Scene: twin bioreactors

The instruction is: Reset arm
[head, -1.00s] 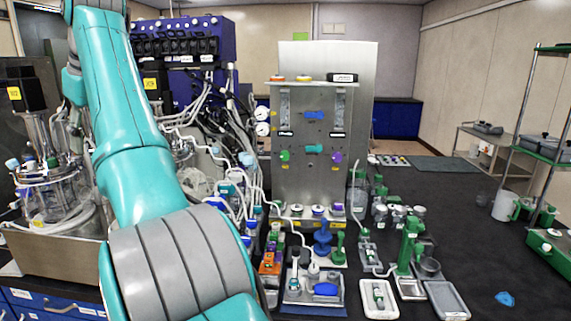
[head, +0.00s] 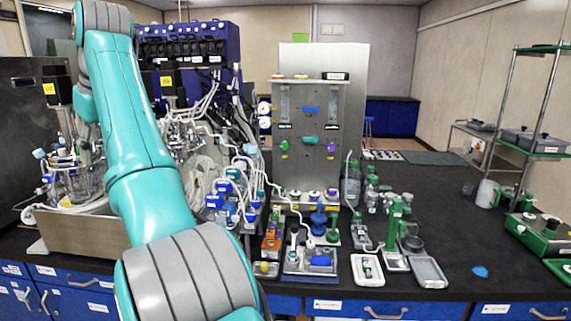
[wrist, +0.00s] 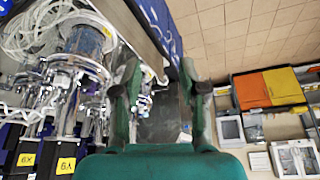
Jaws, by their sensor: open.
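My teal arm (head: 140,150) rises up the left side of the head view, in front of the bioreactors. The head view does not show my gripper. In the wrist view my gripper (wrist: 165,85) is open, with its two green fingers apart and nothing held between them. Behind the fingers, at the left of the wrist view, are a metal bioreactor vessel (wrist: 88,45) and white tubing (wrist: 50,25).
A steel panel (head: 312,130) with valves stands mid-bench. Small trays (head: 367,268) and a green stand (head: 396,222) sit before it. A green-framed shelf (head: 540,148) is at right. The dark bench (head: 450,215) is mostly clear there. Blue drawers (head: 375,308) line the front.

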